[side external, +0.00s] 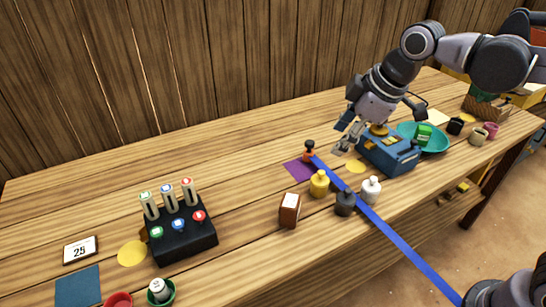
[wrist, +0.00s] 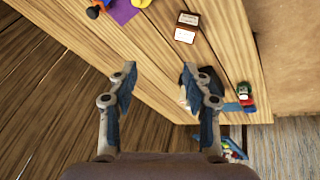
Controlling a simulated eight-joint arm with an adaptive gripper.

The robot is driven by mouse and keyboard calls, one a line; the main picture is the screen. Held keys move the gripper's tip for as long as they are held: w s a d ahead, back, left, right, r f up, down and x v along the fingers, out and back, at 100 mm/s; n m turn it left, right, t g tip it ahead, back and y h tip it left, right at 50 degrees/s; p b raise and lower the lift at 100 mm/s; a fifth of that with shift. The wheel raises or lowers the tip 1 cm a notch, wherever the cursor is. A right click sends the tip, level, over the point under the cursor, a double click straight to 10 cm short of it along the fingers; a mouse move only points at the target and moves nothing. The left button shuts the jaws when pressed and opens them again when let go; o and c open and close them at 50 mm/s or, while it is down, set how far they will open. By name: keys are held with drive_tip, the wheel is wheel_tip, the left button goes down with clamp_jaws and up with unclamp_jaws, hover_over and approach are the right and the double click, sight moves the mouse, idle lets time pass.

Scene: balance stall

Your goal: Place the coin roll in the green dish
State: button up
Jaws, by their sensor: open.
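A small green dish (side external: 170,298) stands at the bottom edge of the side view. A short whitish roll with a dark band (side external: 158,288) stands inside it and looks like the coin roll, though it is too small to be sure. In the wrist view the dish and roll show only as a small patch at the right. My gripper (side external: 348,138) is over the table near the blue box, well to the right of the dish. In the wrist view my gripper (wrist: 157,75) has its fingers wide apart, with nothing between them.
A black rack (side external: 182,238) holds several capped tan cylinders. A red dish (side external: 118,300) and blue mat (side external: 77,286) lie left of the green dish. A brown box (side external: 289,211), small bottles (side external: 320,184), a blue box (side external: 392,157) and a teal dish (side external: 438,143) stand to the right.

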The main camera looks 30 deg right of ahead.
drive_tip(key=s+d+f+m+t+h, duration=0.1)
drive_tip(key=s+d+f+m+t, duration=0.1)
drive_tip(key=s+d+f+m, duration=0.5)
drive_tip(key=s+d+m, duration=0.3)
drive_tip(key=shift+d+f, duration=0.3)
drive_tip(key=shift+f, duration=0.1)
idle(0.6)
